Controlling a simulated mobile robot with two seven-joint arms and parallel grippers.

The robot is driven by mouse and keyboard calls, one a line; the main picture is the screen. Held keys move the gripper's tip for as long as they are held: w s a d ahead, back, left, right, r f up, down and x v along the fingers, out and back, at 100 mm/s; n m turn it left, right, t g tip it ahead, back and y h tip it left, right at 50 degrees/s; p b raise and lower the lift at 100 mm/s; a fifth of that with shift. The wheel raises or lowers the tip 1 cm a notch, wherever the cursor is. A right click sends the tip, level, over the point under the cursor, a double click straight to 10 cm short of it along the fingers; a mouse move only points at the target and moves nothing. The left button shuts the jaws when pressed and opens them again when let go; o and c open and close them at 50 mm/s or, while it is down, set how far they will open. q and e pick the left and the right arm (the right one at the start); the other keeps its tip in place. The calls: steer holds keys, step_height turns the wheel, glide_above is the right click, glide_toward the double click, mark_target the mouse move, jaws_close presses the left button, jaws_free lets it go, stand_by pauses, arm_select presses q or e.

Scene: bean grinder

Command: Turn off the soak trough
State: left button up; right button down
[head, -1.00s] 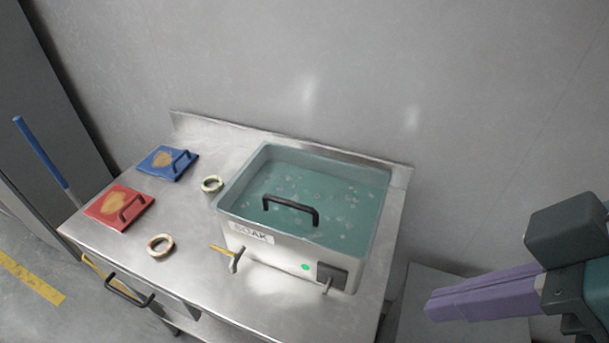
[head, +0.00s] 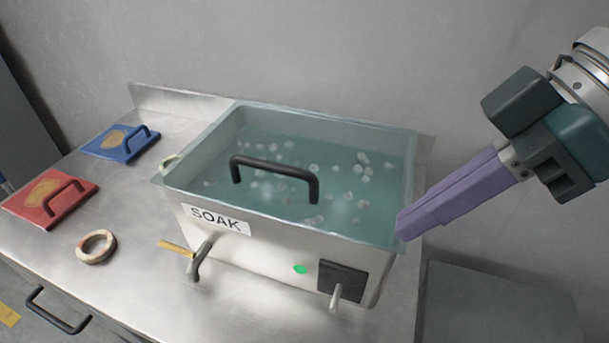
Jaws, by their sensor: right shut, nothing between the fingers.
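The soak trough (head: 250,245) is a metal box on the steel bench, labelled SOAK, filled with teal water with several bubbles. A dark handle (head: 275,165) stands above the water. On its front are a green light (head: 300,269), lit, and a black switch plate (head: 342,281) with a pale lever (head: 336,298) pointing down. A grey tap with a yellow lever (head: 178,248) is further left on the front. My right gripper (head: 400,232), with purple fingers, is shut and empty, at the trough's right corner, above and right of the switch plate; I cannot tell if it touches the trough. My left gripper is not in view.
A red pad (head: 48,198) and a blue pad (head: 121,143) with handles lie at the left of the bench. A grey surface (head: 490,305) is at the lower right.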

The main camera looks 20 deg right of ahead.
glide_above(336, 297)
steer(key=f, duration=0.5)
steer(key=f+b, duration=0.1)
steer(key=f, duration=0.2)
steer(key=shift+w+d, duration=0.1)
steer(key=shift+d, duration=0.25)
steer(key=shift+s+d+f, duration=0.1)
steer(key=shift+s+f, duration=0.1)
steer(key=shift+f, duration=0.85)
steer(key=shift+s+d+f, duration=0.1)
steer(key=shift+s+f, duration=0.1)
steer(key=shift+f, duration=0.85)
steer(key=shift+s+a+t+p, duration=0.1)
steer(key=shift+s+t+p, duration=0.05)
steer(key=shift+t+p, duration=0.2)
